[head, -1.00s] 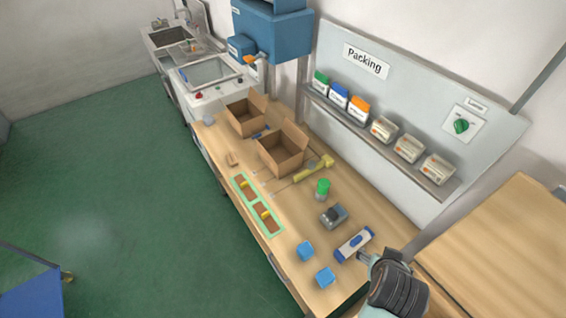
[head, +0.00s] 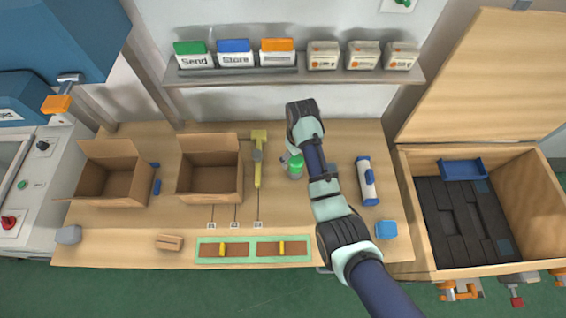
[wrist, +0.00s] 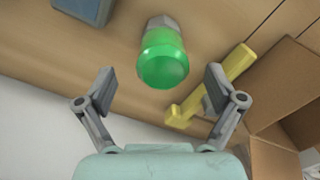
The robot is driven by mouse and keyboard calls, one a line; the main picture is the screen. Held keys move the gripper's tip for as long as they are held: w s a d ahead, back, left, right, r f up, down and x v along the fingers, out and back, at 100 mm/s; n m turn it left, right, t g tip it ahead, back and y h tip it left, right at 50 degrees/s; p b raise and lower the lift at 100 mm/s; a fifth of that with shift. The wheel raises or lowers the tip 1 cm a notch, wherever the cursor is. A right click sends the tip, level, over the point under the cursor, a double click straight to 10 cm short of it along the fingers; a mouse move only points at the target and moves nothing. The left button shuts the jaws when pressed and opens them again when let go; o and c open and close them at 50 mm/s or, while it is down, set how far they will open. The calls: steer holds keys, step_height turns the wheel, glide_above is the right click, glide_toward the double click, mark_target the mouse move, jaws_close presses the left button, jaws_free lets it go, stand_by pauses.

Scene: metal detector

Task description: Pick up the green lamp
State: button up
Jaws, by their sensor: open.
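The green lamp (head: 295,167) has a translucent green cap on a grey base and stands on the wooden bench, right of the yellow tool. In the wrist view the lamp (wrist: 163,62) is just beyond the fingertips, centred between them. My gripper (wrist: 160,88) is open and empty, one finger to each side of the lamp's near end, with no contact visible. In the head view my arm reaches over the bench from the front, its wrist bent behind the lamp; the fingers are hard to make out there.
A yellow tool (head: 259,160) lies close to the lamp, left of it in the head view. An open cardboard box (head: 210,178) stands beyond it. A white-blue device (head: 367,181) and a blue cube (head: 386,230) lie to the right. A shelf (head: 290,76) runs behind.

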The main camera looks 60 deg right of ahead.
step_height(320, 180, down, 7)
steer(key=shift+a+b, duration=0.1)
steer(key=shift+b, duration=0.65)
steer(key=c, duration=1.2)
